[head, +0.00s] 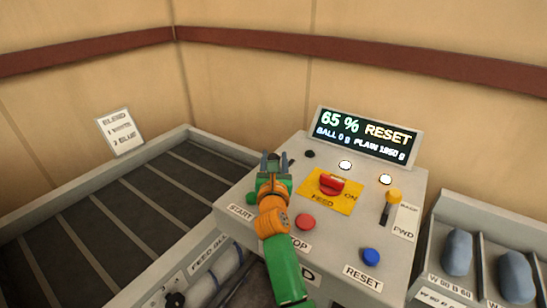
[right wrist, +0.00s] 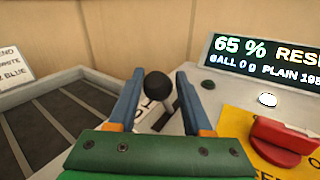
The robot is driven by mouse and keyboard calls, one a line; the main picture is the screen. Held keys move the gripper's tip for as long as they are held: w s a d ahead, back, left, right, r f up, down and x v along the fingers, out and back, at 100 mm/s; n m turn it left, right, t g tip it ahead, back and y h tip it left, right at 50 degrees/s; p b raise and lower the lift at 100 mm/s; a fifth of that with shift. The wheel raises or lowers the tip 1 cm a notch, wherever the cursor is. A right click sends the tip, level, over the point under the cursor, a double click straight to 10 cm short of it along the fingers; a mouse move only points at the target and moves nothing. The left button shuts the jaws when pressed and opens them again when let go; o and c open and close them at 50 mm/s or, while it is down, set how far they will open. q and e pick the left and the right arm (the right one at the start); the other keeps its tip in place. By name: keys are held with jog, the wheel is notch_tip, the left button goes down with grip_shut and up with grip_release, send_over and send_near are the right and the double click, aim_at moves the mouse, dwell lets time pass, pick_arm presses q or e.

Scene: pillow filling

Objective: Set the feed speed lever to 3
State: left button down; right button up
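My right gripper (head: 274,158) is over the console's left part. In the right wrist view, its two blue fingers (right wrist: 159,74) stand apart on either side of the knob, with a gap on each side. In the head view the gripper covers most of the lever. My left gripper is not in view.
The console (head: 330,262) carries a display (head: 366,136) reading 65 % RESET, a red FEED switch (head: 332,184), a red button (head: 306,222), a blue RESET button (head: 371,256) and a yellow-topped lever (head: 392,198). A slatted bed (head: 110,215) lies left, grey bins (head: 486,250) right.

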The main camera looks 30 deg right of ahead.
jog(key=shift+w, duration=0.1)
grip_shut()
jog(key=shift+f, duration=0.1)
jog(key=shift+f, duration=0.1)
dwell(0.8)
